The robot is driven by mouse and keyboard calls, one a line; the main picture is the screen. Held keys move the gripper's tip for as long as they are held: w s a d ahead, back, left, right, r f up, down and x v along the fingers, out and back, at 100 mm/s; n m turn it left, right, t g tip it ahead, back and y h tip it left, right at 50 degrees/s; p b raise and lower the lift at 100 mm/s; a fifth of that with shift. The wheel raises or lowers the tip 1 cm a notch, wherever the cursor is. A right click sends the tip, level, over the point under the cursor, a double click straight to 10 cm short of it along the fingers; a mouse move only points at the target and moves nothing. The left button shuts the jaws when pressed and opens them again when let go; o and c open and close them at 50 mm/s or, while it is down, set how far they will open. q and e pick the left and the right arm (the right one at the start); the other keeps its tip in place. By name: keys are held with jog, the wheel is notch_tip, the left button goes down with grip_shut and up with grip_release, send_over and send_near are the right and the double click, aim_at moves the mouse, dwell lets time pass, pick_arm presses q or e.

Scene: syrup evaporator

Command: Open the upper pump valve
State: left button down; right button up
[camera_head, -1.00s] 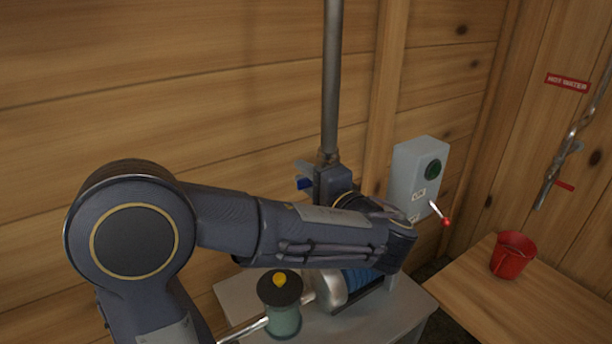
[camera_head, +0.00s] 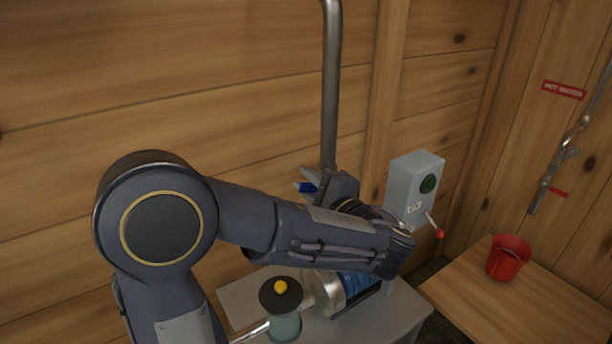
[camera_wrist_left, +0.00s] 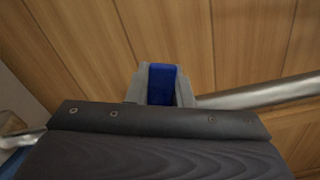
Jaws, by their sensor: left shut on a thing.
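The upper pump valve's blue handle (camera_head: 306,187) shows beside the vertical steel pipe (camera_head: 331,90), just left of the pipe's lower visible end. My left gripper (camera_head: 312,180) is at the handle, its grey fingertips around the blue part. In the left wrist view, the blue handle (camera_wrist_left: 161,84) sits between the two grey fingers, and the gripper is shut on it. The valve's body is hidden behind my gripper and wrist. My right gripper is not in view.
The pump with a blue motor (camera_head: 357,284) and a yellow-topped filter pot (camera_head: 281,295) stand on a grey stand below my arm. A grey switch box (camera_head: 408,190) with a red-tipped lever is on the right. A red bucket (camera_head: 508,260) stands on a wooden table (camera_head: 530,305).

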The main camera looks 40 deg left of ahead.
pick_arm(q)
jog(key=shift+w+d+r+m+p, duration=0.15)
jog(key=shift+r+m+p, duration=0.25)
jog(key=shift+m+p, duration=0.4)
jog(key=shift+w+r+m+p, duration=0.2)
jog(key=shift+r+m+p, duration=0.15)
jog(key=shift+m+p, duration=0.45)
jog(key=c, duration=1.3)
grip_release()
jog(key=b+v, duration=0.2)
jog(key=v, duration=0.6)
